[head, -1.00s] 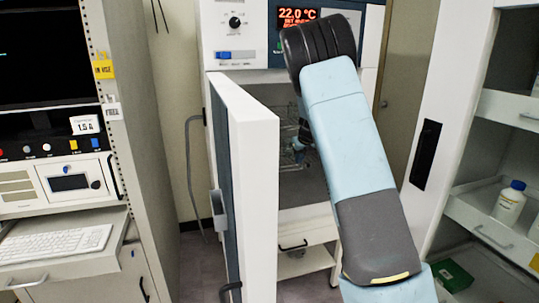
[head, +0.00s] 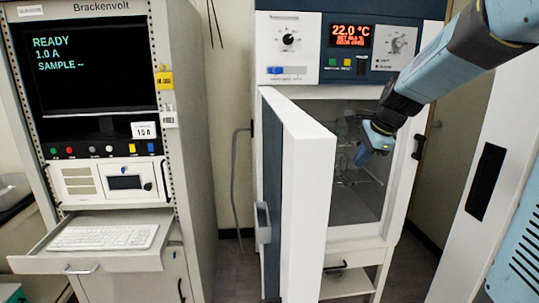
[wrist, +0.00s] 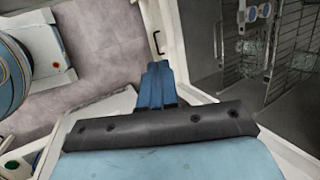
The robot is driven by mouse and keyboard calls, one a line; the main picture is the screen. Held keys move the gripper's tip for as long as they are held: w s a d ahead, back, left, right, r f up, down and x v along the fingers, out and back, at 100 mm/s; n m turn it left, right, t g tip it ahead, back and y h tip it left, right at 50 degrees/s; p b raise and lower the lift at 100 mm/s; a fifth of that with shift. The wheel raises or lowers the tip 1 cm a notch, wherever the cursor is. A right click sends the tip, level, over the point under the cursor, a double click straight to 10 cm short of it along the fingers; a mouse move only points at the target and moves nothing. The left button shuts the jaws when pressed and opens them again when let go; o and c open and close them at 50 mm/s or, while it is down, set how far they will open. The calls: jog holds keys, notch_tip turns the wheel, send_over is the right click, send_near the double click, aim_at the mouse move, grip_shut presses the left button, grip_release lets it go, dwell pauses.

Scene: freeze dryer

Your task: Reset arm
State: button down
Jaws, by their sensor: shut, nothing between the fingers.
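My gripper (head: 363,156) is in the upper right of the head view, at the end of my blue arm, which reaches in from the right. It appears in front of the open freeze dryer chamber (head: 345,190), empty. In the wrist view its blue fingers (wrist: 157,78) are closed together with nothing between them. The freeze dryer door (head: 305,190) stands open to the left of my gripper. I cannot tell whether the fingertips are inside the opening or just outside it.
Wire racks (wrist: 290,45) stand in the chamber. An instrument rack (head: 190,130) with a pulled-out keyboard drawer (head: 60,262) is at left. A white cabinet (head: 465,235) with a black handle is at right. Some floor (wrist: 95,55) shows clear.

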jog(key=s+a+n+h, duration=0.1)
jog(key=s+n+h, duration=0.1)
jog(key=s+n, duration=1.4)
jog(key=s, duration=1)
jog(key=shift+s+a+r+n+t+h, duration=0.15)
jog(key=shift+a+r+n+t+h, duration=0.15)
jog(key=shift+n, duration=0.1)
